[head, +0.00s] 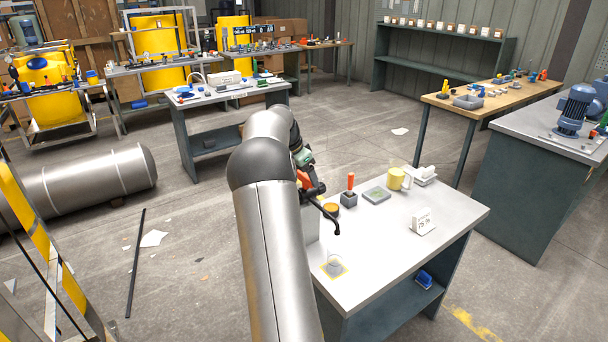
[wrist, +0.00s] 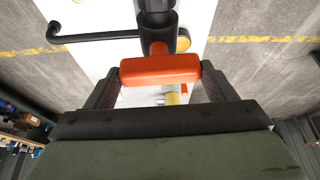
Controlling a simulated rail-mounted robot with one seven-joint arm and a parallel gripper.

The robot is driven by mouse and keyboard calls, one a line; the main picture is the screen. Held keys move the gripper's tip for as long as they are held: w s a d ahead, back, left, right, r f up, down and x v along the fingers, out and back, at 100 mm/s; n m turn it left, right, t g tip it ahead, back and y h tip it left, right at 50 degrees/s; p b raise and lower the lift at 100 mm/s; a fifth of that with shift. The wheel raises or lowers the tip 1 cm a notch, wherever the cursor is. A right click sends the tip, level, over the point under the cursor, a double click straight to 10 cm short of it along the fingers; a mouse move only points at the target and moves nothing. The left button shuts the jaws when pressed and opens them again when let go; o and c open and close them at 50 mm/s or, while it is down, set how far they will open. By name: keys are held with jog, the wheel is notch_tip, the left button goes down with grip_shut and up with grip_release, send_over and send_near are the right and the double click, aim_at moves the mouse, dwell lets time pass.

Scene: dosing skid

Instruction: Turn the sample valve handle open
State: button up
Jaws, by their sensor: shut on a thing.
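The sample valve has an orange handle (wrist: 160,69), a dark body (wrist: 156,25) and a black bent spout (wrist: 95,37) reaching left in the wrist view. My gripper (wrist: 160,74) is shut on the handle, one finger at each end of the bar. In the head view the handle (head: 303,179) shows just past my arm, and the spout (head: 329,215) hangs over the white table. A clear beaker (head: 334,265) stands on a yellow-outlined square near the table's front left. My arm hides part of the valve and its mount in the head view.
The white table (head: 390,245) also holds a black block with an orange-handled tool (head: 350,190), a flat grey-green tray (head: 377,195), a yellow mug (head: 396,179) and a white sign (head: 423,221). Its front right is clear. A wooden bench (head: 500,98) stands behind.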

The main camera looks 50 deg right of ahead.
jog(key=n+t+b, duration=0.1)
jog(key=n+b, duration=0.1)
jog(key=n, duration=0.1)
jog(key=shift+s+f+n+t, duration=0.1)
jog(key=shift+n+t, duration=0.2)
jog(key=n, duration=0.2)
jog(key=n+t+b, duration=0.1)
jog(key=n, duration=0.1)
jog(key=shift+s+n+t, duration=0.15)
jog(key=shift+n+t, duration=0.15)
jog(key=n, duration=0.2)
jog(key=n+t+y, duration=0.1)
jog(key=n, duration=0.1)
jog(key=shift+s+d+n, duration=0.1)
jog(key=shift+d+n, duration=0.05)
jog(key=shift+n, duration=0.15)
jog(key=shift+d+n+t+y, duration=0.1)
jog(key=shift+n+t+y, duration=0.35)
jog(key=shift+n, duration=0.7)
jog(key=shift+n+t+y, duration=0.25)
jog(key=shift+n+y, duration=0.3)
jog(key=shift+n, duration=0.6)
jog(key=o, duration=1)
jog(key=shift+r, duration=0.2)
